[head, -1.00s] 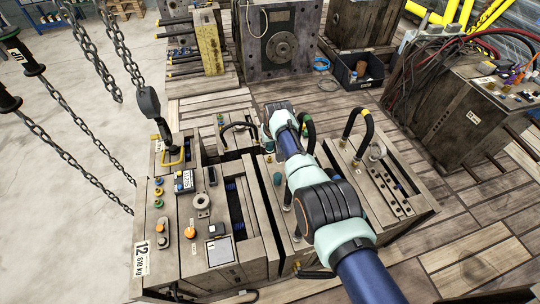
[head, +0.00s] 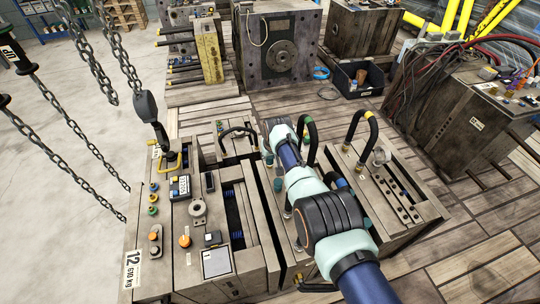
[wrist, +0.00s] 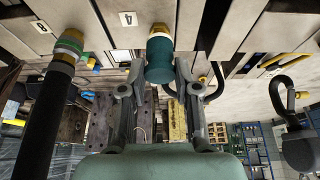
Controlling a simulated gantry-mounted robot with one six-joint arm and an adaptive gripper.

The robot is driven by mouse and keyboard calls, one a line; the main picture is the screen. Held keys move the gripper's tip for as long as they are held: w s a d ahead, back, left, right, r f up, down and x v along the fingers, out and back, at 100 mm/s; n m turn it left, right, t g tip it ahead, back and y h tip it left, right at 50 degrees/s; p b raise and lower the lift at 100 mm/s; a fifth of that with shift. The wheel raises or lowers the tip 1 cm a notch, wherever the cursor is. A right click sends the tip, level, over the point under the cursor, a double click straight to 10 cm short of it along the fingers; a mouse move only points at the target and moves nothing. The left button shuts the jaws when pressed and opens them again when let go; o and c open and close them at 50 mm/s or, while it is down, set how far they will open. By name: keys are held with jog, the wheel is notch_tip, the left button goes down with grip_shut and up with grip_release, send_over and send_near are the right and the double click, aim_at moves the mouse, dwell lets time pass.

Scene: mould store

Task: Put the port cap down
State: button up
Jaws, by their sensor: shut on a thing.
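A teal port cap (wrist: 160,62) with a brass-coloured end is between the two grey fingers of my gripper (wrist: 159,75) in the wrist view. The fingers are shut on its sides. The cap's brass end faces the pale top of a mould block (wrist: 205,12); I cannot tell whether it touches. In the head view my arm hides the fingers and the held cap. A small teal piece (head: 278,185) stands on the middle mould block, left of my arm, and another (head: 268,159) shows just above it.
A black hose with a green and yellow collar (wrist: 68,45) stands close beside my gripper. Black hose loops (head: 362,135) rise from the blocks. A lifting hook (head: 150,112) and chains hang at left.

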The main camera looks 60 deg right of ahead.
jog(key=shift+f, duration=0.2)
jog(key=o, duration=1)
jog(key=p+v, duration=1.3)
jog(key=p, duration=0.1)
jog(key=shift+w+d+r, duration=0.15)
jog(key=shift+r, duration=0.05)
